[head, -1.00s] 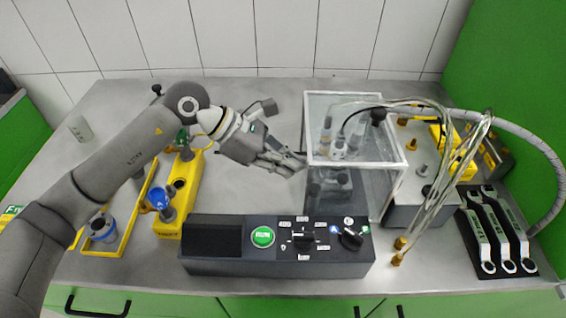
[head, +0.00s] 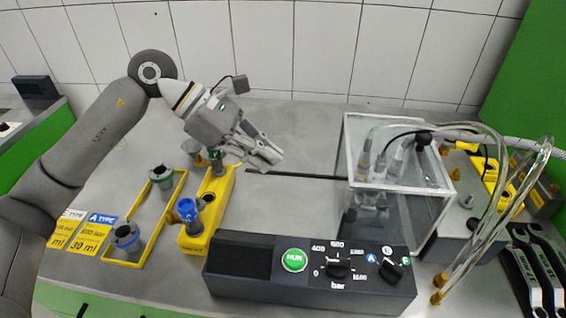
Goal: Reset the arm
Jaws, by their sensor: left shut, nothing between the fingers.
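My left arm comes in from the left. My left gripper (head: 268,160) is shut and empty, and hangs over the grey bench behind the control box. The right gripper does not show. The pump testbench has a clear-walled chamber (head: 449,195) at the right, with tubes and fittings inside. A thin dark rod (head: 300,175) runs from the chamber's left side toward the left, just below the fingertips in the picture. The black control box (head: 258,292) in front has a green RUN button (head: 294,260), a pressure dial (head: 338,268) and a second black knob (head: 391,268).
A yellow holder (head: 222,190) carries a blue-topped part (head: 190,208) at its near end. Wrenches (head: 541,265) lie at the right edge. Clear tubes arch over the right side. The bench (head: 300,120) behind the gripper is clear.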

